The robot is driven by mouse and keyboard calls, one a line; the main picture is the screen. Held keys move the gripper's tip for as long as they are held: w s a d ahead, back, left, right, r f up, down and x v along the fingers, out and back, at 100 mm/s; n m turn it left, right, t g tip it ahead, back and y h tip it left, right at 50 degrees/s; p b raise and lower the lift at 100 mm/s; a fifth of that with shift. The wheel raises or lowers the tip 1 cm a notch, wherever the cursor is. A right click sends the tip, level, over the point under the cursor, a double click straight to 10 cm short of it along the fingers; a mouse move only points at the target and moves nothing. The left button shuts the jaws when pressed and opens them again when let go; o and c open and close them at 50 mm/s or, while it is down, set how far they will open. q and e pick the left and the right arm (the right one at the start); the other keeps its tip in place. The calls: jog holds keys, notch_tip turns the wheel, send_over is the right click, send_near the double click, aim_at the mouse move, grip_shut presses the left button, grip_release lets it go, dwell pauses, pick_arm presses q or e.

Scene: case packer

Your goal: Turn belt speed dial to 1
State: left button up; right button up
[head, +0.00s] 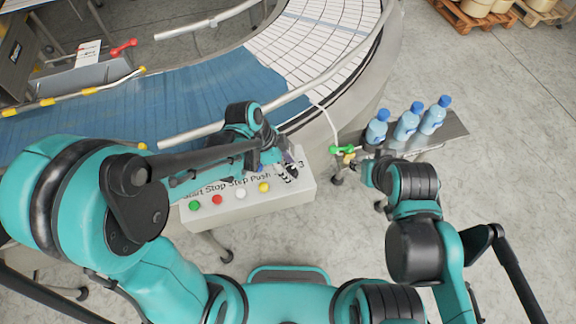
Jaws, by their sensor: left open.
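The light grey control box (235,211) stands below the conveyor at the picture's middle. Its label reads Start, Stop, Step, Push, with the last word partly covered. Green, red, white and yellow buttons sit in a row under the label. My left gripper (287,173) is open over the right part of the box, its fingers pointing down and right. I cannot make out the belt speed dial; the gripper covers that part of the panel. I cannot tell whether the fingers touch the panel. My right gripper (365,169) is beside the box on the right, small and unclear.
A curved conveyor with a blue belt (170,105) and white belt section (310,42) runs behind the box. Several blue-capped bottles (406,121) stand on a grey shelf (452,128) at right. A green and yellow fitting (342,149) is close to my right gripper. Open floor lies right.

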pick_arm(q)
jog(key=shift+w, duration=0.1)
grip_shut()
